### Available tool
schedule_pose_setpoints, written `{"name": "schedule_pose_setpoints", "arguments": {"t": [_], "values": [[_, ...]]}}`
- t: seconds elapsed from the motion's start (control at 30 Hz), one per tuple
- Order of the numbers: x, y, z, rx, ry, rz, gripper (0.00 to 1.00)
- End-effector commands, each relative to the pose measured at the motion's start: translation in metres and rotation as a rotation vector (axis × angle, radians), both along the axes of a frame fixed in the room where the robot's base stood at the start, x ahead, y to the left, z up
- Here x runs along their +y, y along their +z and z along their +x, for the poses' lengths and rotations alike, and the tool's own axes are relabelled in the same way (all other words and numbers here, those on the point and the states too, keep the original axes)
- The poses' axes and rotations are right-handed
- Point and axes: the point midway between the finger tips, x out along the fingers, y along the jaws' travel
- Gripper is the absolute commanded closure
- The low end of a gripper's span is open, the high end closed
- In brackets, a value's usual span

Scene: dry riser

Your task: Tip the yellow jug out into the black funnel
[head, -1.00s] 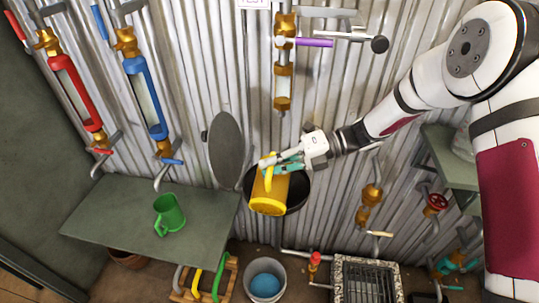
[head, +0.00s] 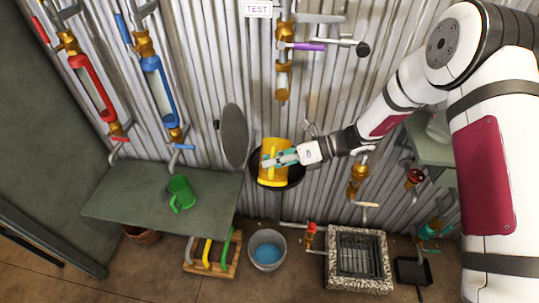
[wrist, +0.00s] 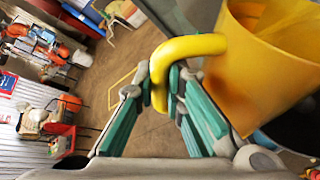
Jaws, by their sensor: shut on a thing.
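The yellow jug (head: 276,177) hangs in front of the grey corrugated wall, held by my gripper (head: 270,160). In the wrist view my fingers (wrist: 163,85) are closed around the handle of the yellow jug (wrist: 265,75), and part of its inside shows. The black funnel (head: 297,174) is on the wall, directly behind and below the jug, which hides much of it. I cannot tell exactly how far the jug is tilted or whether it touches the funnel. No pouring stream shows.
A green jug (head: 181,195) stands on the grey-green shelf (head: 120,190) at left. A round grey disc (head: 235,135) is left of the funnel. A bucket with blue contents (head: 266,250) and a grated drain (head: 358,256) are below. Valves and pipes line the wall.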

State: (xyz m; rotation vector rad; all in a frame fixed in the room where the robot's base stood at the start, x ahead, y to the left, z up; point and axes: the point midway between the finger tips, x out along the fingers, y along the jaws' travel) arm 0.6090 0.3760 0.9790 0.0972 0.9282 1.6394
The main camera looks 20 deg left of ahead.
Motion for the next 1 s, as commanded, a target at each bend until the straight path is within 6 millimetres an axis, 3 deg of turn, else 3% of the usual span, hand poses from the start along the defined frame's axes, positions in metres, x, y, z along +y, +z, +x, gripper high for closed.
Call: {"name": "schedule_pose_setpoints", "arguments": {"t": [0.3, 0.7, 1.0], "values": [[-0.002, -0.011, -0.013, -0.229, -0.003, 0.055, 1.00], [-0.001, -0.010, -0.006, -0.527, -0.003, 0.126, 1.00], [0.000, -0.012, -0.001, -0.645, -0.001, 0.154, 1.00]]}}
